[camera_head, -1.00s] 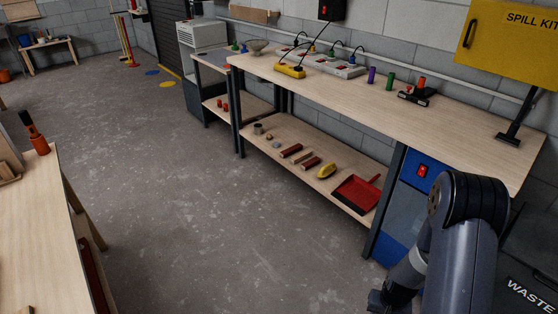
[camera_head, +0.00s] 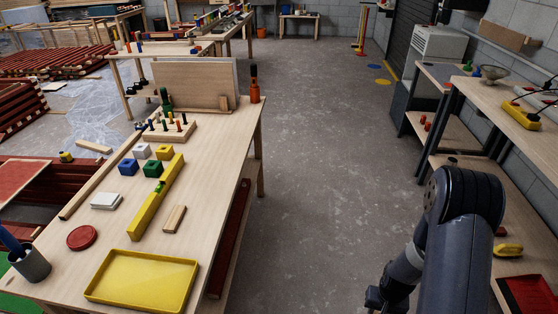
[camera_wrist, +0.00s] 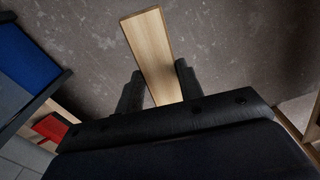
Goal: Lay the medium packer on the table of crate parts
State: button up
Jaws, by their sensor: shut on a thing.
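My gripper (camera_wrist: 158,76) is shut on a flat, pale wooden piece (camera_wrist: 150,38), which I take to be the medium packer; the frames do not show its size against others. The piece sticks out beyond the two dark fingers, above the concrete floor. In the head view, part of my gripper (camera_head: 374,298) shows at the bottom edge, and the held piece is out of sight. A pale wooden table (camera_head: 215,190) stands at the left. A small wooden block (camera_head: 174,218) lies on it. The frames do not settle whether this is the crate-parts table.
The table holds a yellow tray (camera_head: 143,278), a long yellow bar (camera_head: 156,198), a red disc (camera_head: 82,237), several coloured blocks and an upright board (camera_head: 190,85). Bare floor (camera_head: 320,150) runs between it and the workbench (camera_head: 500,100) at the right. Stacked red battens (camera_head: 50,60) lie far left.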

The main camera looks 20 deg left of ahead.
aim_at(205, 222)
jog(key=i+u, duration=0.15)
jog(key=u, duration=0.25)
jog(key=i+l+u, duration=0.1)
jog(key=u, duration=0.25)
jog(key=i+l+u, duration=0.15)
jog(key=u, duration=0.25)
jog(key=i+l+u, duration=0.1)
jog(key=u, duration=0.3)
jog(key=i+l+u, duration=0.2)
jog(key=u, duration=0.2)
jog(key=i+l+u, duration=0.15)
jog(key=l+u, duration=0.25)
jog(key=i+l+u, duration=0.1)
jog(key=l+u, duration=0.35)
